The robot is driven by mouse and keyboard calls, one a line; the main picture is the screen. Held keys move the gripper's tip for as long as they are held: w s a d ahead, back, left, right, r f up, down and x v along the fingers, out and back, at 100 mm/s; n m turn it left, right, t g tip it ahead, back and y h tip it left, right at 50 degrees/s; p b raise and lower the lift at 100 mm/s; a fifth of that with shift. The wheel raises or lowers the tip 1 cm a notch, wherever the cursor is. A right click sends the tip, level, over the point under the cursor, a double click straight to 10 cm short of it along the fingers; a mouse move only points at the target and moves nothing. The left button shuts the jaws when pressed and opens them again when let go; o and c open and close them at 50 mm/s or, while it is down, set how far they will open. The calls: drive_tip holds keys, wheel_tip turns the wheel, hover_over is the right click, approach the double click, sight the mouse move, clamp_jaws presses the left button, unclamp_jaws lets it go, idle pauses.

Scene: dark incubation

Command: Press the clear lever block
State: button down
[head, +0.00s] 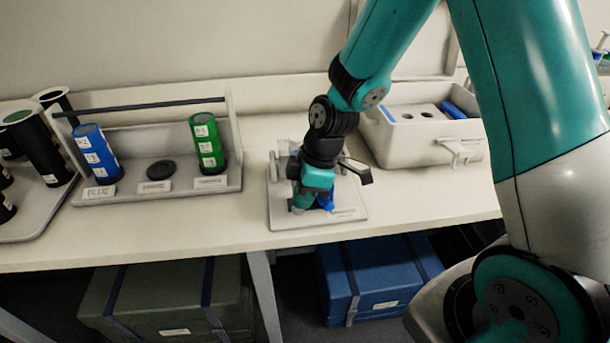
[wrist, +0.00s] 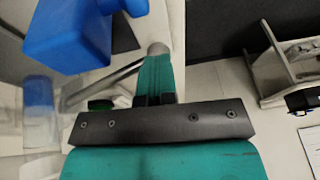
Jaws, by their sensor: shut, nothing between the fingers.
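A pale base plate (head: 290,221) with a small lever device lies near the front edge of the bench. My gripper (head: 312,203) is shut and empty, pointing down over this plate and hiding much of the device. A blue part (head: 326,199) shows beside the fingers in the head view. In the wrist view my shut fingers (wrist: 155,75) are close to a grey rod's round end (wrist: 157,47), and a blue block (wrist: 75,32) is at upper left. I cannot tell whether the fingers touch the device, or which part is the clear lever block.
Left of the plate, a rack (head: 226,187) holds a blue cylinder (head: 97,154) and a green cylinder (head: 206,144). A grey case (head: 405,150) with a front latch (head: 460,152) stands behind right. Black cylinders (head: 37,143) are at far left. The bench front right is clear.

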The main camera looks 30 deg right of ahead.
drive_tip(key=p+v, duration=0.2)
drive_tip(key=v, duration=1.2)
drive_tip(key=shift+s+a, duration=0.15)
drive_tip(key=shift+s, duration=0.15)
drive_tip(key=w+r+g+p, duration=0.3)
drive_tip(key=w+p, duration=0.3)
drive_tip(key=p, duration=0.2)
drive_tip(key=shift+w+r+g+p, duration=0.3)
drive_tip(key=shift+r+g+p, duration=0.1)
drive_tip(key=shift+g, duration=0.1)
drive_tip(key=shift+f, duration=0.1)
drive_tip(key=p+x, duration=0.5)
drive_tip(key=x, duration=0.9)
